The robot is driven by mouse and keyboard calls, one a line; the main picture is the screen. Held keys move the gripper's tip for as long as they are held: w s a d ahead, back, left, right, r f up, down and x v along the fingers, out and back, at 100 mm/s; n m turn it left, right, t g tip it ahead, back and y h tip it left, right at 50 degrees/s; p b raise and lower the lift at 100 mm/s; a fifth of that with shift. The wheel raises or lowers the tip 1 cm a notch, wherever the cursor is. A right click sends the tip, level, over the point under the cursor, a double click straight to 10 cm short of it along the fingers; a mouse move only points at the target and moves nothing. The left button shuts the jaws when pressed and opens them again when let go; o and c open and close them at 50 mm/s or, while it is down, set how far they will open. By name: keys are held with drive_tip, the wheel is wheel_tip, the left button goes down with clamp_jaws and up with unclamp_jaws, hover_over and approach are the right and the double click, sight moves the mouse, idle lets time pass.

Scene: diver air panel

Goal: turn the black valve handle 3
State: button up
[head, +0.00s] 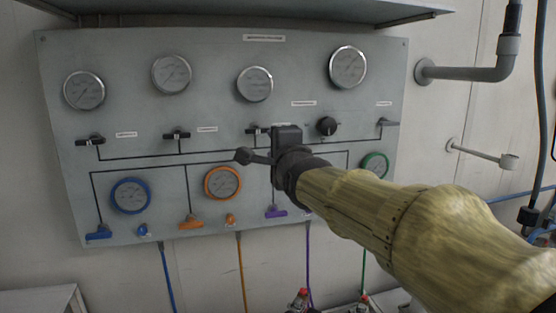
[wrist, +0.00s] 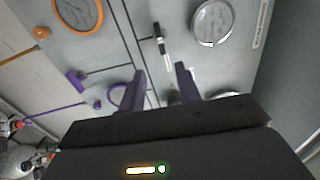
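Black valve handle 3 (head: 257,130) is the third black handle from the left in the panel's upper row. In the wrist view a black handle (wrist: 158,32), apparently this one, lies beyond my fingertips, near a small white label. My gripper (wrist: 160,69) is open, its two fingers spread apart with nothing visible between them. In the head view my gripper (head: 268,150) is in front of the panel, just below and right of the handle. Contact with the handle is not visible.
The grey panel (head: 225,115) carries several gauges. Black handles (head: 90,140) and (head: 177,134) are to the left; a black knob (head: 327,125) is to the right. Purple (head: 276,212), orange (head: 191,222) and blue (head: 99,234) handles sit lower. A grey pipe (head: 465,73) projects at right.

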drive_tip(key=shift+b+v, duration=0.35)
drive_tip(key=shift+v, duration=0.8)
drive_tip(key=shift+f, duration=0.1)
